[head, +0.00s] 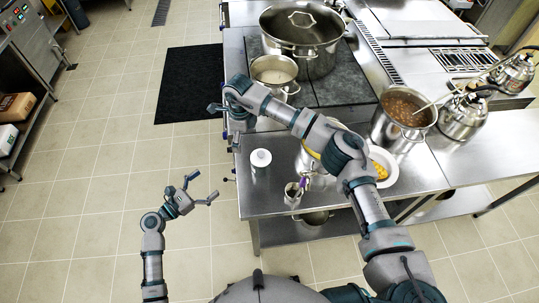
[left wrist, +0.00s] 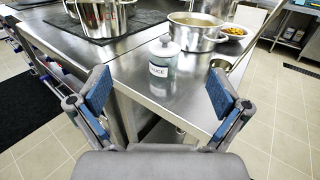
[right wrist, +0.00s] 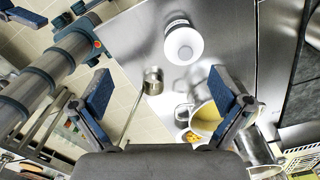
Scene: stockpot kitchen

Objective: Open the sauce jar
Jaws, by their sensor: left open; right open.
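The sauce jar (head: 261,160) stands upright on the steel counter near its left edge, with a pale round lid on it. In the left wrist view the jar (left wrist: 164,68) shows its label and knobbed lid ahead of the open fingers. My left gripper (head: 204,187) is open and empty, off the counter to the jar's left. My right gripper (head: 226,122) is open and empty, up and left of the jar in the head view. The right wrist view shows the jar's lid (right wrist: 183,45) from above, beyond and apart from the fingers.
A bean pot (head: 403,112), a plate of yellow food (head: 384,166) and a large lidded stockpot (head: 301,38) stand farther off. My right arm crosses above the counter.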

